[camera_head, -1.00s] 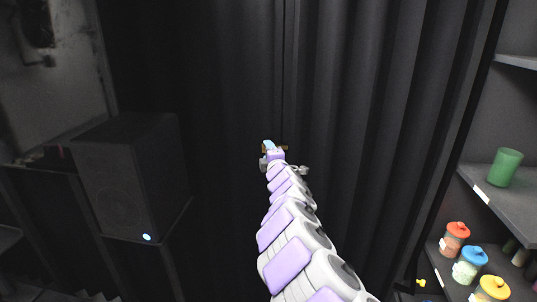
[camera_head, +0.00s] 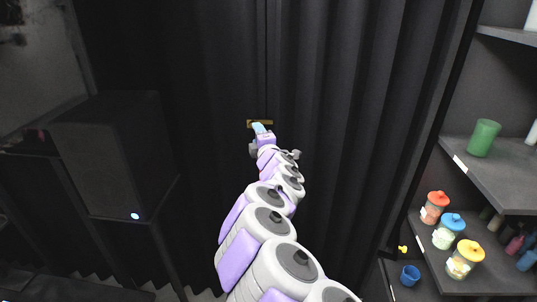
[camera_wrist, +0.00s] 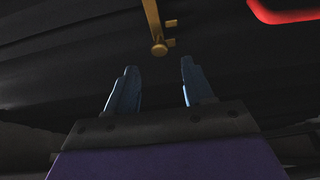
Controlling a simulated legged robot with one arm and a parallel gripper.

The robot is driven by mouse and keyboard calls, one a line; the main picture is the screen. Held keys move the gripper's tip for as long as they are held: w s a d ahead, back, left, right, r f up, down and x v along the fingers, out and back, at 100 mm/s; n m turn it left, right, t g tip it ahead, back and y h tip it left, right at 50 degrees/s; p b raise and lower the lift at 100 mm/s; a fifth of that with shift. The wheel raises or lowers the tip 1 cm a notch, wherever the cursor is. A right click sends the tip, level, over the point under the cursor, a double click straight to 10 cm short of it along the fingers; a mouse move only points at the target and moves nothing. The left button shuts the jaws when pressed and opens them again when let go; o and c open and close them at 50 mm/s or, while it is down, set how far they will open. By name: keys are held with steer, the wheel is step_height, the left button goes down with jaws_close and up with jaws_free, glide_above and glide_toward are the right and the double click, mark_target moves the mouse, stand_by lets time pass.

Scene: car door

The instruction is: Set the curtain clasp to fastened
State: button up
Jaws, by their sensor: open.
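The black curtain (camera_head: 330,120) hangs in tall folds across the middle of the head view, with a vertical seam near its centre. A small brass clasp (camera_head: 260,122) lies across that seam. In the wrist view the clasp (camera_wrist: 155,30) is a brass bar with a rounded end and two short pegs on its right side. My gripper (camera_head: 258,128) is just below the clasp in the head view. In the wrist view its two blue fingers (camera_wrist: 158,80) are apart with nothing between them, and the bar's end is beyond the fingertips. Whether the clasp is fastened I cannot tell.
A dark speaker box (camera_head: 110,155) stands on a stand at the left. Shelves (camera_head: 495,165) at the right hold a green cup (camera_head: 483,137), lidded jars (camera_head: 448,230) and a blue cup (camera_head: 410,275). A red glowing shape (camera_wrist: 288,8) shows in the wrist view.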

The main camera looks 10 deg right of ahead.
steer(key=s, duration=1.1)
steer(key=shift+s+d, duration=0.15)
steer(key=shift+d, duration=0.25)
steer(key=shift+d, duration=0.1)
